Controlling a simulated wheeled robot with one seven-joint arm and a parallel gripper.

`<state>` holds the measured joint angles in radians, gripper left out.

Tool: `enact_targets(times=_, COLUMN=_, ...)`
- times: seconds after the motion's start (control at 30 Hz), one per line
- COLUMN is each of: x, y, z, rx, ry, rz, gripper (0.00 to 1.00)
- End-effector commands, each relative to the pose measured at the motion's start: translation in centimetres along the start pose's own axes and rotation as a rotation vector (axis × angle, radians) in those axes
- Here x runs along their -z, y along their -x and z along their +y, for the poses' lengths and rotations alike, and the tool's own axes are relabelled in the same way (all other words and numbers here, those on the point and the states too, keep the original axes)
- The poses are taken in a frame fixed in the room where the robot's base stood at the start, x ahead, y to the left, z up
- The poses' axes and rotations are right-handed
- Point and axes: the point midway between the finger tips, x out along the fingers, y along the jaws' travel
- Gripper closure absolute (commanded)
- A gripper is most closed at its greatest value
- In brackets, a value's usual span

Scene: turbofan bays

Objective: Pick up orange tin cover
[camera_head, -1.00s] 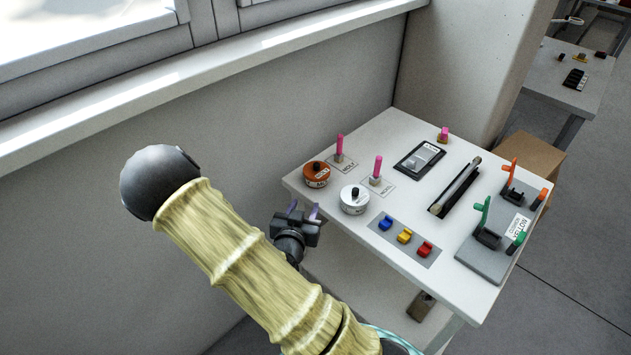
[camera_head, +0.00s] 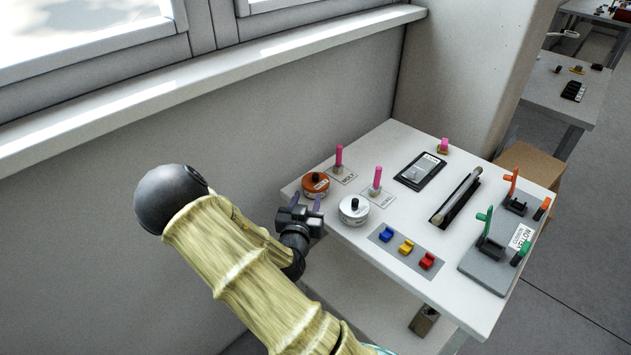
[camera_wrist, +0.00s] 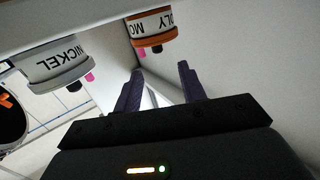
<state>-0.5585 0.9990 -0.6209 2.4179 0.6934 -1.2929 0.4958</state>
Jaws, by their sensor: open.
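The orange tin (camera_head: 316,188) with its orange cover (camera_head: 316,179) and dark knob stands at the table's near left corner, beside a pink-handled brush. In the wrist view the orange tin (camera_wrist: 150,30) shows at the top, with part of its "MOLY" label, beyond the fingers. My gripper (camera_head: 305,204) is at the table's left edge, just in front of the orange tin and apart from it. In the wrist view my gripper's purple fingers (camera_wrist: 160,85) are spread with nothing between them. The white "NICKEL" tin (camera_wrist: 55,70) lies to the left there; it also shows in the head view (camera_head: 354,212).
The white table (camera_head: 345,258) also holds pink-handled brushes (camera_head: 377,180), a panel with blue, yellow and red pieces (camera_head: 406,247), a dark tray (camera_head: 420,172), a slotted rod (camera_head: 457,200) and a grey clamp fixture (camera_head: 490,265). A wall (camera_head: 150,270) stands at the left.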

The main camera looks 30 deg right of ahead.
Motion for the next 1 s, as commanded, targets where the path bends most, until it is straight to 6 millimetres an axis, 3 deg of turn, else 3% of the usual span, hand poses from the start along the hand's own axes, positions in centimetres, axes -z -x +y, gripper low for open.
enact_targets(times=0.3, x=0.1, y=-5.2, z=0.1, rx=0.000, ry=0.001, rz=0.000, gripper=0.59)
enact_targets(times=0.77, x=0.1, y=-6.1, z=0.1, rx=-0.001, ry=0.001, rz=-0.001, gripper=0.59)
enact_targets(times=1.0, x=0.3, y=-9.3, z=0.5, rx=-0.001, ry=0.001, rz=0.001, gripper=0.59)
